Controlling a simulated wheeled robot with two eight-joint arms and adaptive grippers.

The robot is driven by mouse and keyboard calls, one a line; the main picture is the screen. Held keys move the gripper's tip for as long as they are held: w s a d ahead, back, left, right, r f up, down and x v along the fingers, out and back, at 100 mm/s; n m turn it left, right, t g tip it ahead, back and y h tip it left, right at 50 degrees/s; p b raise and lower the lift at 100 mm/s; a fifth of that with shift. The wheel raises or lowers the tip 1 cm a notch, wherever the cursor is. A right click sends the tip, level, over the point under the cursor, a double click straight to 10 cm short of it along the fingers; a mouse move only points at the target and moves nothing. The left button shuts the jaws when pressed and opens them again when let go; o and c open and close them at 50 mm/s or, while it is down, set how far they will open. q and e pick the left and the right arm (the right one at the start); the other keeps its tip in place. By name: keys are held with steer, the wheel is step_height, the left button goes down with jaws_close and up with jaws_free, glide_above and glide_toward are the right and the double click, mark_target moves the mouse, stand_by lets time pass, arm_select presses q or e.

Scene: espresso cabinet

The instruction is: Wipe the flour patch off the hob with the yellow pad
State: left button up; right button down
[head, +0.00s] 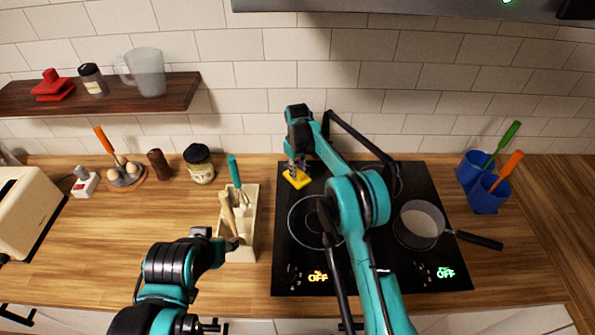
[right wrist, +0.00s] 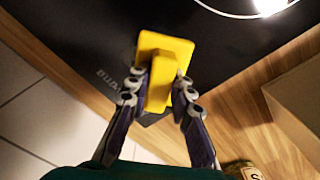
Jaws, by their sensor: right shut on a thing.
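The yellow pad (head: 297,179) is at the back left corner of the black hob (head: 287,262). My right gripper (head: 296,163) is above it and shut on its raised grip. In the right wrist view the fingers clasp both sides of the pad's grip (right wrist: 160,80), with the flat part over the dark hob (right wrist: 75,25). I cannot tell whether the pad touches the glass. I cannot make out a flour patch; my right arm hides part of the hob. My left gripper (head: 234,243) is by the front of the utensil box, its fingers too unclear to judge.
A pan (head: 419,222) stands on the hob's right side, its handle pointing right. The cream utensil box (head: 245,222) stands close to the hob's left edge. Blue cups (head: 486,196) with utensils stand right of the hob. A jar (head: 200,167) stands at the back left.

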mark_target(308, 176)
steer(key=shift+d, duration=0.1)
steer(key=shift+d+r, duration=0.1)
steer(key=shift+d, duration=1.8)
steer(key=shift+b, duration=0.4)
steer(key=shift+s+a+f, duration=0.1)
steer(key=shift+a+f, duration=0.05)
steer(key=shift+a, duration=0.9)
steer(key=shift+s+a+f, duration=0.1)
steer(key=shift+a+f, duration=0.05)
steer(key=shift+a, duration=0.85)
steer(key=shift+w+a+r+p, duration=0.2)
steer(key=shift+a+r+p, duration=0.1)
steer(key=shift+r, duration=0.45)
steer(key=shift+d+r+p, duration=0.15)
steer(key=shift+r+p, duration=0.45)
steer(key=shift+r, duration=0.55)
steer(key=shift+d+r+p, duration=0.15)
steer(key=shift+r+p, duration=0.4)
steer(key=shift+r, duration=0.6)
